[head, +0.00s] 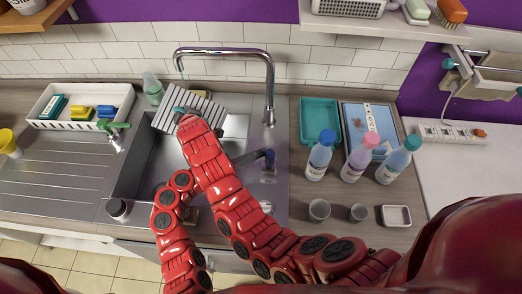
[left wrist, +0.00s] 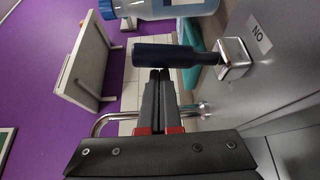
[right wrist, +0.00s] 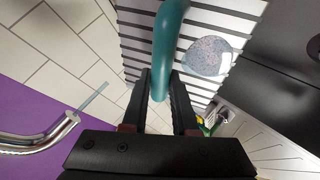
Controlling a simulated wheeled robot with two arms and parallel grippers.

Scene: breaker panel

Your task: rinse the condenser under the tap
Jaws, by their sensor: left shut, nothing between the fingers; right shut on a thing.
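The condenser (head: 207,107), a pale and dark striped finned panel with a teal handle, is held tilted over the sink (head: 147,165). My right gripper (right wrist: 158,82) is shut on its teal handle (right wrist: 170,35); a speckled grey-blue patch (right wrist: 207,57) shows on the fins. The chrome tap (head: 268,75) arches above; a thin pale streak (right wrist: 93,97) like water leaves its spout in the right wrist view. My left gripper (head: 258,155) is shut and empty beside the dark blue lever (left wrist: 165,54) on its metal base (left wrist: 233,58). I cannot tell whether it touches the lever.
Blue-, pink- and teal-capped bottles (head: 320,157) stand right of the sink, near a teal tray (head: 306,138), small cups (head: 319,210) and a white dish (head: 396,215). A white tray (head: 45,122) with sponges stands at left. A power strip (head: 450,133) lies far right.

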